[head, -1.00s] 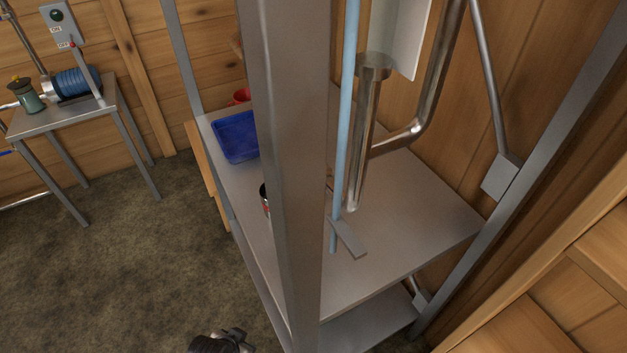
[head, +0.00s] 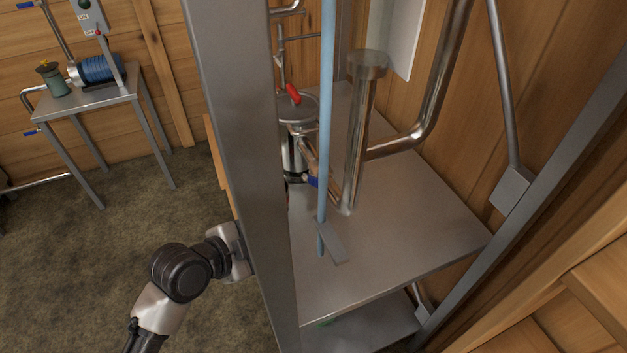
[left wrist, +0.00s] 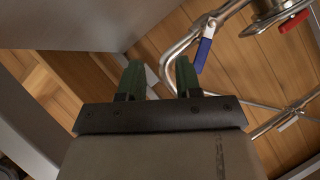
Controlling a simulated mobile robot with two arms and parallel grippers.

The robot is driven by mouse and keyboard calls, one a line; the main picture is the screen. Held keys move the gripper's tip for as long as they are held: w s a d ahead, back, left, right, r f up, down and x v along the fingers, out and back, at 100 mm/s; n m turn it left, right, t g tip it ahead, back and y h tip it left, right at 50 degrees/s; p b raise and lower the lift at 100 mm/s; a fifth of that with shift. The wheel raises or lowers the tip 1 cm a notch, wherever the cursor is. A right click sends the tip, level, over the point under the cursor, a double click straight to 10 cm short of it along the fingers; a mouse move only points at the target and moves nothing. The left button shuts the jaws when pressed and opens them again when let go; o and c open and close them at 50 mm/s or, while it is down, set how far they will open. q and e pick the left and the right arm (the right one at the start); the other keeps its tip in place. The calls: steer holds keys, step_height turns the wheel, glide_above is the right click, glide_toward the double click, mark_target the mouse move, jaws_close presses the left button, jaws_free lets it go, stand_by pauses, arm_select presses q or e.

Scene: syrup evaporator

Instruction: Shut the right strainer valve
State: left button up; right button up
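A steel strainer housing (head: 294,150) stands on the shelf behind a grey post, partly hidden. A red handle (head: 293,94) is on its top, and a blue handle (head: 312,182) is low on its right side by a pipe. In the left wrist view a blue lever (left wrist: 205,52) hangs on a bent pipe just right of the fingers, and a red handle (left wrist: 294,20) is farther right. I cannot tell which is the right strainer valve. My left gripper (left wrist: 158,76) is open with nothing between its fingers; in the head view the post hides its fingers. My right gripper is not in view.
The grey post (head: 240,170) stands directly beside my left wrist. A light blue vertical rod (head: 325,120) and a thick steel pipe (head: 360,130) rise over the steel shelf (head: 420,215). A pump table (head: 85,105) stands at the far left. The shelf's front right is clear.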

mark_target(313, 182)
arm_select(q)
steer(key=w+d+r+m+t+h, duration=0.1)
steer(key=w+d+r+m+h, duration=0.15)
steer(key=w+r+m, duration=0.2)
steer(key=p+x, duration=0.1)
steer(key=x, duration=0.2)
steer(key=p+x, duration=0.1)
steer(key=x, duration=0.2)
steer(key=w+r+p+x, duration=0.1)
steer(key=x, duration=0.2)
steer(key=shift+a, duration=0.2)
steer(key=shift+w+d+f, duration=0.2)
steer(key=shift+w+d, duration=0.05)
steer(key=shift+d, duration=0.15)
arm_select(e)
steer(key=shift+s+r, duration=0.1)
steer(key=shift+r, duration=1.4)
arm_select(q)
jaws_close()
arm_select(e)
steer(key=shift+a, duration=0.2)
